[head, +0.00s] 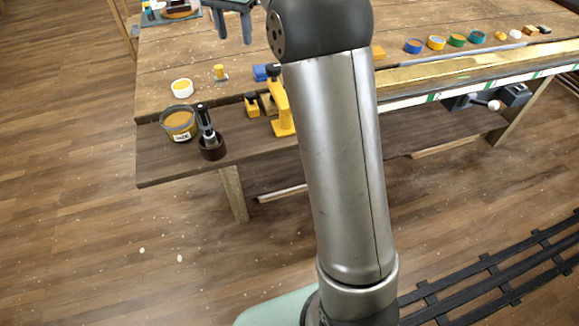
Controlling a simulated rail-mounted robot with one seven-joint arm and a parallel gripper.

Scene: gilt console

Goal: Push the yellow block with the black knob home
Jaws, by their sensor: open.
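A small yellow block with a dark top (252,105) stands on the dark front part of the bench. Right beside it is a taller yellow piece with a black top (281,108), partly hidden behind my arm. I cannot tell for sure which of the two is the block with the black knob, or how far in it sits.
A round tub with orange contents (179,122) and a dark-handled tool in a brown cup (210,146) stand at the left front. A white-and-yellow ring (182,88) and a blue piece (261,73) lie behind. Several coloured rings line the right back.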

